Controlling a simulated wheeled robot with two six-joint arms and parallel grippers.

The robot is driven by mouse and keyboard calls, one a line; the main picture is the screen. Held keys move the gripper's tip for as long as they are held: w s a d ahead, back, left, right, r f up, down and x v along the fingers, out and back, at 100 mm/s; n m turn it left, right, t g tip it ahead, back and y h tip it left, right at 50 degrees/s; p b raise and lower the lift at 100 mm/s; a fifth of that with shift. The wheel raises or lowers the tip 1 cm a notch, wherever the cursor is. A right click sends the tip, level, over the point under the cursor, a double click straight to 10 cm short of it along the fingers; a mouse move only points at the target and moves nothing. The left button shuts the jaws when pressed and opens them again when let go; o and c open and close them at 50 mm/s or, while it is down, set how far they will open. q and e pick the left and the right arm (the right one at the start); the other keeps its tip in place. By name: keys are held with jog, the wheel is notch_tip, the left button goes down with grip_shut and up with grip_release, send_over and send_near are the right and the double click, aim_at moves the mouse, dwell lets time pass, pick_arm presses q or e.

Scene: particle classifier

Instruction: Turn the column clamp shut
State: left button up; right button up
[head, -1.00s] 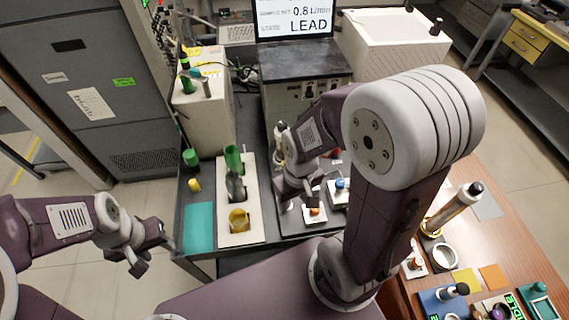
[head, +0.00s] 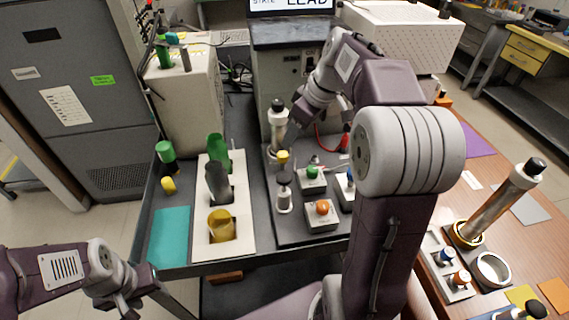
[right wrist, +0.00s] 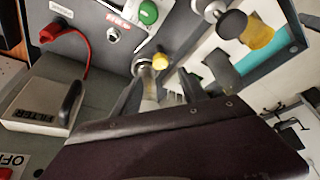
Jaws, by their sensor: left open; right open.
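A metal column (head: 278,122) with a black cap stands upright on the dark cart. A yellow knob (head: 283,156), which looks like the column clamp, sits low at its front. My right gripper (head: 291,134) is beside the column, open. In the right wrist view, its dark fingers (right wrist: 160,92) lie on either side of a metal cylinder (right wrist: 149,84), with the yellow knob (right wrist: 160,62) just beyond the tips; contact cannot be told. My left gripper (head: 130,292) is open and empty at lower left, away from the column.
A white rack (head: 243,237) with green, grey and yellow tubes stands left of the column. Green (head: 312,172) and orange (head: 323,208) buttons are close in front and right. A red cable (head: 327,138) runs behind. A wooden table (head: 455,193) with another metal column (head: 498,203) is at right.

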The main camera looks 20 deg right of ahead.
aim_at(283, 154)
jog(key=b+x, duration=0.2)
jog(key=x, duration=0.7)
grip_shut()
jog(key=shift+r, duration=0.1)
